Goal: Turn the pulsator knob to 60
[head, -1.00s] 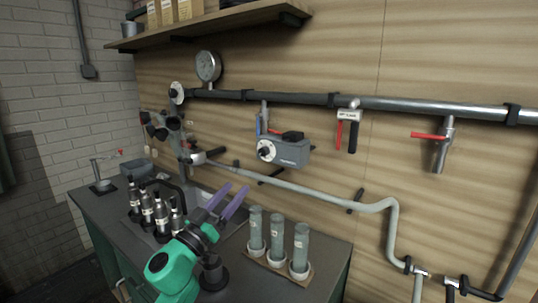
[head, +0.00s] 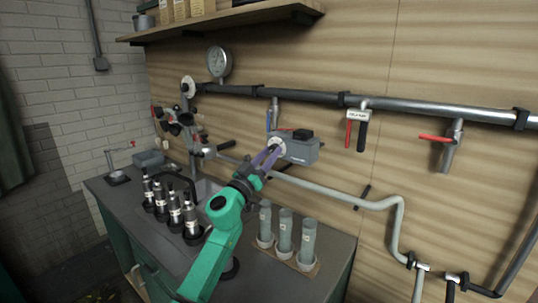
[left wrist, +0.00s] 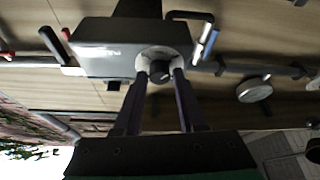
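The pulsator is a grey box (head: 303,150) on the wall under the long pipe. Its round white dial (head: 278,144) faces me and is partly covered by my left gripper (head: 268,158) in the head view. In the left wrist view, the box (left wrist: 100,45) appears upside down, with the white dial (left wrist: 152,54) and a dark knob (left wrist: 160,72) at its centre. My left gripper's two purple fingers (left wrist: 160,82) lie on either side of the knob, apart, with narrow gaps visible. The dial's numbers are too small to read. My right gripper is not in view.
A steel pipe (head: 420,110) with red-handled valves runs above, and a pale pipe (head: 340,196) below the box. Several dark teat cups (head: 175,208) and three glass tubes (head: 285,232) stand on the bench under my left arm. A gauge (head: 220,62) is up left.

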